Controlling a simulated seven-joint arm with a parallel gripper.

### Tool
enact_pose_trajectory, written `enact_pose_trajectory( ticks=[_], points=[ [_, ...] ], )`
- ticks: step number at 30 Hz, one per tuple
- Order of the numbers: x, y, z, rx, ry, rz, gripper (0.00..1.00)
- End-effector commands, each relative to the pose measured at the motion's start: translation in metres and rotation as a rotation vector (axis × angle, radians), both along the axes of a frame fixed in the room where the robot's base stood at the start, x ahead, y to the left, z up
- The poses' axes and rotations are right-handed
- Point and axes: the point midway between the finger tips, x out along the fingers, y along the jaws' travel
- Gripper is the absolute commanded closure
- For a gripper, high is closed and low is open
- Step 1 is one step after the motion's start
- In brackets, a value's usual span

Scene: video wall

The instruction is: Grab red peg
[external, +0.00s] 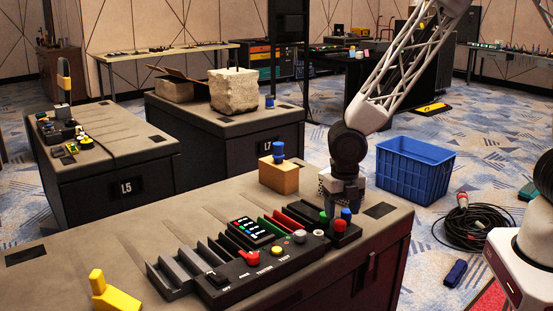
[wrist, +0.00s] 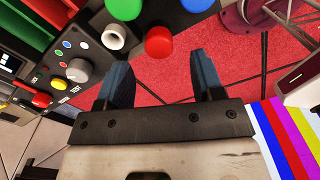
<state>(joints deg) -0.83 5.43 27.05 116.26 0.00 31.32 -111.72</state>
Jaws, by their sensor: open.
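The red peg (wrist: 159,41) is a round red cap in the wrist view, at the edge of the panel just beyond my fingertips. My gripper (wrist: 160,62) is open, with one dark finger on each side of the red peg's line and nothing between them. In the external view my gripper (external: 341,198) points down over the right end of the console, close above a red cap (external: 346,214). A green peg (wrist: 125,8) and a blue peg (wrist: 198,4) flank the red peg in the wrist view. Depth between fingertips and peg is unclear.
A white hollow socket (wrist: 115,37) and a grey knob (wrist: 78,70) lie left of the peg. The console (external: 265,265) carries buttons and slotted racks. A tan block with a blue knob (external: 278,175) stands behind it. A blue crate (external: 413,170) is on the floor.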

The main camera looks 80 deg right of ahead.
Motion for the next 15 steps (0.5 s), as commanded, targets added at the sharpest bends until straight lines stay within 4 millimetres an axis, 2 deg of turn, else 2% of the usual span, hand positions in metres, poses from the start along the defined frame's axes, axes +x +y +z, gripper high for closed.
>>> enact_pose_trajectory(
  ticks=[15],
  points=[
    [0.0003, -0.0002, -0.0071, 0.0, -0.001, 0.0, 0.39]
  ],
)
